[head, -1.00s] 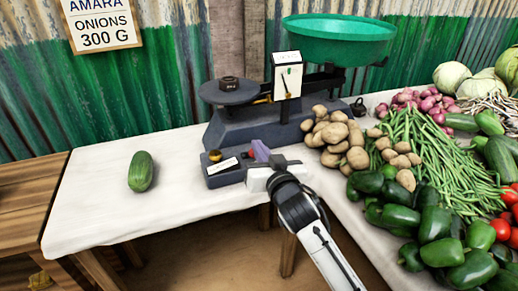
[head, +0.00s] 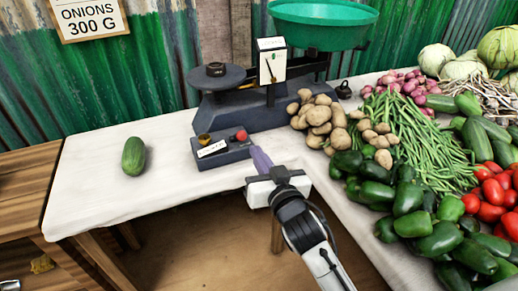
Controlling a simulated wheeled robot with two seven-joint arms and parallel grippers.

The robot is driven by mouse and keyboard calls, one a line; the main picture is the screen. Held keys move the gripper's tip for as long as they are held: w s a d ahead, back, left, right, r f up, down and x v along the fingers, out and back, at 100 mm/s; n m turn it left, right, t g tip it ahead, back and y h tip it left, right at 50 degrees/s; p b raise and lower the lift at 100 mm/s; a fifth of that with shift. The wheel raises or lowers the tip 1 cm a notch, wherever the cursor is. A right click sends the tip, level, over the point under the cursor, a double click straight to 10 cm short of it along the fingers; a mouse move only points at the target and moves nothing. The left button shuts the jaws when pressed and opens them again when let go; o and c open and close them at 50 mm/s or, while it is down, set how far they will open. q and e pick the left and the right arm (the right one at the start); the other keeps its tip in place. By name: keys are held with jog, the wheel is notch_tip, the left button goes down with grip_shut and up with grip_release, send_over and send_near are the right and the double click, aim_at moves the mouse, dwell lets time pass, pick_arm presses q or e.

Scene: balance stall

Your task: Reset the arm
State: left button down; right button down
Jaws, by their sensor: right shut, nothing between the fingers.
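My right gripper (head: 260,160) is at the front edge of the white-covered table, its purple-grey fingers shut with nothing between them. Its fingertips are just right of a dark box (head: 222,152) with a white label, a red round knob (head: 241,135) and a small brass piece (head: 204,139). I cannot tell whether the fingers touch the box. My left gripper is not in view; a small pale and dark bit at the bottom left corner is too cut off to name.
Behind the box stands a balance scale (head: 240,113) with a green pan (head: 322,30) and a dark weight (head: 216,69) on its plate. Potatoes (head: 320,115), beans (head: 422,140) and green peppers (head: 408,198) crowd the right. A cucumber (head: 133,156) lies left on clear cloth (head: 100,185).

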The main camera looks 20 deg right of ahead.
jog(key=shift+w, duration=0.1)
dwell(0.3)
pick_arm(q)
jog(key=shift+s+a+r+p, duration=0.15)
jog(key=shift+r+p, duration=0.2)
jog(key=shift+p, duration=0.3)
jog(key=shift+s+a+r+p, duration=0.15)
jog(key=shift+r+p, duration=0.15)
jog(key=shift+p, duration=0.3)
pick_arm(e)
jog(key=s+a+f+n+g+y, duration=0.2)
jog(key=s+a+f+g, duration=0.1)
jog(key=s+f, duration=0.9)
jog(key=s+a+f+n+g+y, duration=0.1)
jog(key=s+f+g, duration=0.4)
jog(key=s+f, duration=0.7)
jog(key=s+a+n, duration=0.1)
jog(key=s, duration=0.1)
jog(key=shift+s+a+f+n+y, duration=0.3)
jog(key=shift+s+a+y, duration=0.05)
jog(key=shift+a+y, duration=0.05)
